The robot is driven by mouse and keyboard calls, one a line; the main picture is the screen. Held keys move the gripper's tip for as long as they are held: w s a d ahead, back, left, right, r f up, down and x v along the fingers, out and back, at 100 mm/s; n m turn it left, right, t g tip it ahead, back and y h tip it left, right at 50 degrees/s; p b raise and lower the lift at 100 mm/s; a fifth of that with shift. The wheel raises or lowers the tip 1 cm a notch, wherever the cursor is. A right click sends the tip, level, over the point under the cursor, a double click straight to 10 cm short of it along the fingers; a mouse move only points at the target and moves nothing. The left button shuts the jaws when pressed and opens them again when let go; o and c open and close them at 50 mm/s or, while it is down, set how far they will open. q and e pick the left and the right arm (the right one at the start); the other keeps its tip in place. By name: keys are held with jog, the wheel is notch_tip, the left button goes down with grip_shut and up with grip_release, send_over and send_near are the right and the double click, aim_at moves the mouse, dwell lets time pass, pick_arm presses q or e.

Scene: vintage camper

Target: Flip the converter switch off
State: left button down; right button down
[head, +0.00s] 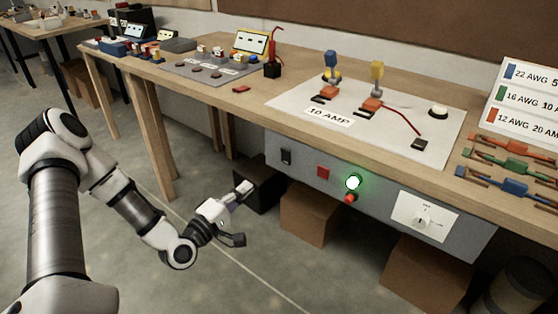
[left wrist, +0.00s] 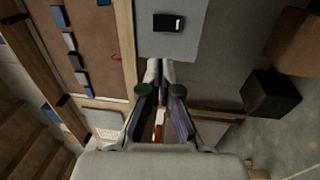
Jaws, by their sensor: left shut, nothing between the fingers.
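A grey panel (head: 378,192) hangs under the front edge of the workbench. A black rocker switch (head: 286,156) sits at its left end; no label reads on it. The rocker also shows in the left wrist view (left wrist: 169,22), on the pale panel beyond the fingertips. Which way it is tipped cannot be told. My left gripper (head: 246,188) is shut and empty, in front of and below the panel's left end, apart from the rocker. It shows from behind in the left wrist view (left wrist: 160,65). My right gripper is not in view.
Boxes (head: 309,216) stand on the floor below. The workbench edge (head: 240,118) overhangs the panel. Floor in front is clear.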

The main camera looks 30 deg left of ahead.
aim_at(284, 153)
pick_arm(q)
jog(key=w, duration=0.4)
jog(key=w+r+b, duration=0.1)
jog(key=w, duration=0.4)
jog(key=w+d+b, duration=0.1)
jog(key=w, duration=0.3)
jog(key=shift+w+d+r, duration=0.1)
jog(key=shift+w+r, duration=0.25)
